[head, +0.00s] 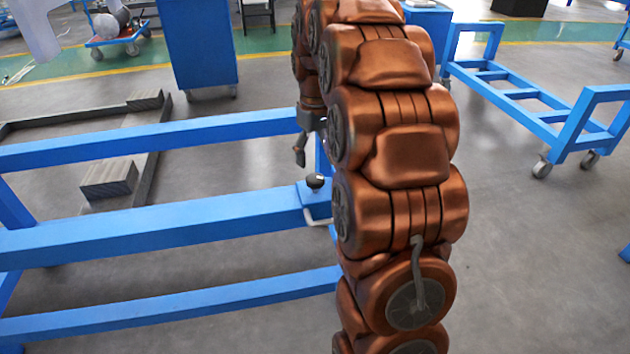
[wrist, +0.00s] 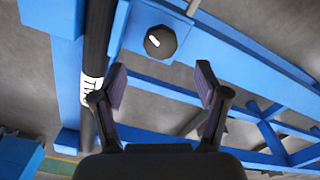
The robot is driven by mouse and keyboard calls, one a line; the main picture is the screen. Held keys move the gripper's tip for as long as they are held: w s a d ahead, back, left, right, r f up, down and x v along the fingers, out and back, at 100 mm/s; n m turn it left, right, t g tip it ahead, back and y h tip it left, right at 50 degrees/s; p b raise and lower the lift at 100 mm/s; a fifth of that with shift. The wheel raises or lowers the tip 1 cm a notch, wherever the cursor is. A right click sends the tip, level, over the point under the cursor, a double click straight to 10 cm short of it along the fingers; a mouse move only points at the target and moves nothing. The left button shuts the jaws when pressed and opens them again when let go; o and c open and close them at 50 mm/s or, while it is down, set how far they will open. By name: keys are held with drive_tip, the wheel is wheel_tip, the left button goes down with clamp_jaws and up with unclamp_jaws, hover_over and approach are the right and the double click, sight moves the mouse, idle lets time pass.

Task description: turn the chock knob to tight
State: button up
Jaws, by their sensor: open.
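The chock knob (head: 315,181) is a black round knob on a blue bracket at the end of the middle blue beam. In the wrist view the knob (wrist: 160,42) shows from above with a white mark on its top, pointing toward the upper left. My gripper (wrist: 161,85) is open and empty, its two fingertips apart, with the knob beyond them and not touched. In the head view part of my gripper (head: 300,150) shows above the knob, partly hidden by my arm.
A black bar (wrist: 97,50) with a white label runs left of the knob in the wrist view. Blue beams (head: 150,225) of the stand lie around it. A wheeled blue frame (head: 530,100) stands at the right. Grey floor between is clear.

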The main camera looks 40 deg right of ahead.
sight(315, 177)
wheel_tip(315, 177, down, 7)
drive_tip(key=shift+f+b, duration=0.1)
drive_tip(key=shift+b, duration=0.45)
drive_tip(key=c, duration=1.2)
